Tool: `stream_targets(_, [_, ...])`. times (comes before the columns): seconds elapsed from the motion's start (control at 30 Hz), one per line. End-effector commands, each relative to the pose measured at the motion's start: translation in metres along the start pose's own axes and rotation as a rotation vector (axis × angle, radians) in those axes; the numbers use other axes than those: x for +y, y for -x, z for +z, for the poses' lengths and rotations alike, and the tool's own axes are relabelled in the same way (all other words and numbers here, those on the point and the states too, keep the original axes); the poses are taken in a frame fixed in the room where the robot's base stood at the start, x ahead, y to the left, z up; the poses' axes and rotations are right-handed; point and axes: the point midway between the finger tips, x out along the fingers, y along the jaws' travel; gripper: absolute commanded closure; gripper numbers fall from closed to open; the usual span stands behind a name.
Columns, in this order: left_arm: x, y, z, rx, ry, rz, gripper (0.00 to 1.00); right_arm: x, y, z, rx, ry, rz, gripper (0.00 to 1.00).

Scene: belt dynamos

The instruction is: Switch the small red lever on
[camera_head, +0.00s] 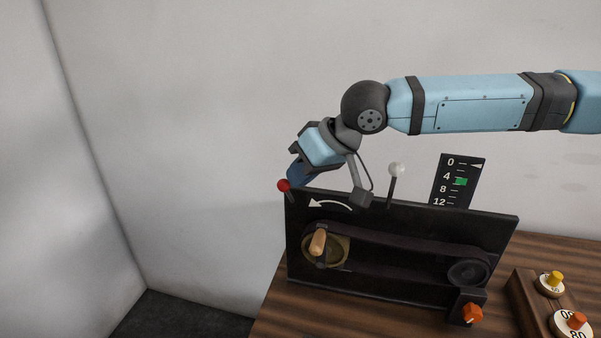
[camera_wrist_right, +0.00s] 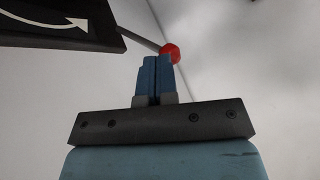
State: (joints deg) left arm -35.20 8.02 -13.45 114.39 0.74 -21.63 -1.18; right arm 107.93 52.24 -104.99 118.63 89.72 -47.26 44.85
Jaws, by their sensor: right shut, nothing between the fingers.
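The small red lever (camera_head: 284,185) has a round red knob and sticks up at the left end of the black belt panel (camera_head: 400,222). The knob also shows in the right wrist view (camera_wrist_right: 170,52), on a thin grey stalk that leans out from the panel's edge. My right gripper (camera_head: 293,177) is behind the panel's top left corner, close to the red knob. In the wrist view its blue fingers (camera_wrist_right: 156,66) are shut, with nothing between them, and their tips are right by the knob. I cannot tell whether they touch it. My left gripper is not in view.
A white-knobbed lever (camera_head: 397,171) and a scale with a green marker (camera_head: 461,182) rise behind the panel. A wooden crank handle (camera_head: 318,242) and an orange knob (camera_head: 472,314) are on its front. A dial box (camera_head: 530,308) stands right. Left of the panel is free.

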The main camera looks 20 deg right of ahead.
Motion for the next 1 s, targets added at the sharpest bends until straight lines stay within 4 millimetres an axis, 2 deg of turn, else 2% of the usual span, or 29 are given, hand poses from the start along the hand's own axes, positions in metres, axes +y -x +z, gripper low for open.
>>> stream_targets(0.17, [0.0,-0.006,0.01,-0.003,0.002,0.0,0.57,-0.007,-0.008,0.012,0.037,0.062,0.061,1.0])
stream_targets(0.4, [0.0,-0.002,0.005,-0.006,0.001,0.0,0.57,-0.015,-0.011,0.02,0.052,0.075,0.081,1.0])
stream_targets(1.0, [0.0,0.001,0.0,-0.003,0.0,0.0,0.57,-0.014,-0.01,0.019,0.054,0.074,0.082,1.0])
